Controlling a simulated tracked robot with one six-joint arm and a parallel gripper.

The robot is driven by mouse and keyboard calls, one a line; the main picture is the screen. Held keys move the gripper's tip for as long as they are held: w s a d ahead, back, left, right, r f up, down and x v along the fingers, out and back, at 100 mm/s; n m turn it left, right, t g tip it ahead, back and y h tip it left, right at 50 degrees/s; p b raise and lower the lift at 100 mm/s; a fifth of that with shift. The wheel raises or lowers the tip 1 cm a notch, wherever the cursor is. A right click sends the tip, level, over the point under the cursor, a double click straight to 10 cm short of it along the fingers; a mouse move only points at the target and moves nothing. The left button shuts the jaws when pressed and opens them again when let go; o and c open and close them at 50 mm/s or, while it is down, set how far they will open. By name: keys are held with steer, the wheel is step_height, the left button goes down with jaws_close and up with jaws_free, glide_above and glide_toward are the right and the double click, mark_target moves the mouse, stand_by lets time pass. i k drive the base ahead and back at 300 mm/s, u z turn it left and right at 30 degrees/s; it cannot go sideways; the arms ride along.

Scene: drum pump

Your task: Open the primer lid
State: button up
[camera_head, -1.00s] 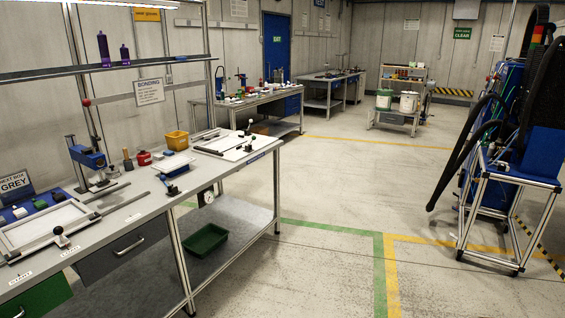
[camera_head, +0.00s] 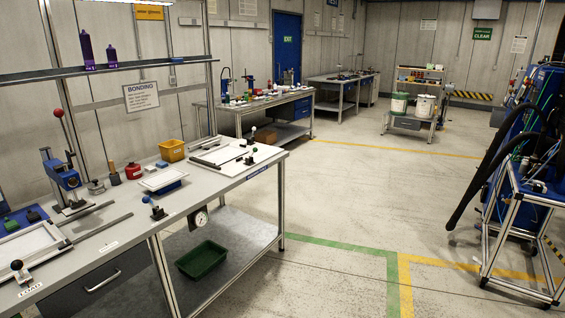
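My gripper is not in view. No lid marked as primer can be read in this view. A small red pot with a dark top (camera_head: 133,171) stands on the bonding bench (camera_head: 205,183) at the left; I cannot tell whether it is the primer. A small grey pot (camera_head: 96,187) and a dark upright object (camera_head: 114,175) stand to its left. A white pail with a green band (camera_head: 399,103) and a white pail (camera_head: 424,106) stand on a far trolley; their lids are too small to make out.
A blue lever press (camera_head: 62,178), a yellow bin (camera_head: 172,150) and a white board (camera_head: 224,158) are on the bench. A green tray (camera_head: 202,259) lies on its lower shelf. A framed blue machine with hoses (camera_head: 520,185) stands right. The floor between (camera_head: 350,200) is clear.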

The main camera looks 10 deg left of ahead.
mark_target(97, 185)
steer(key=u, duration=0.25)
steer(key=i, duration=1.65)
steer(key=u, duration=0.75)
steer(key=i, duration=0.7)
steer(key=u, duration=0.8)
steer(key=i, duration=0.7)
steer(key=u, duration=0.65)
steer(key=i, duration=0.5)
steer(key=u, duration=0.15)
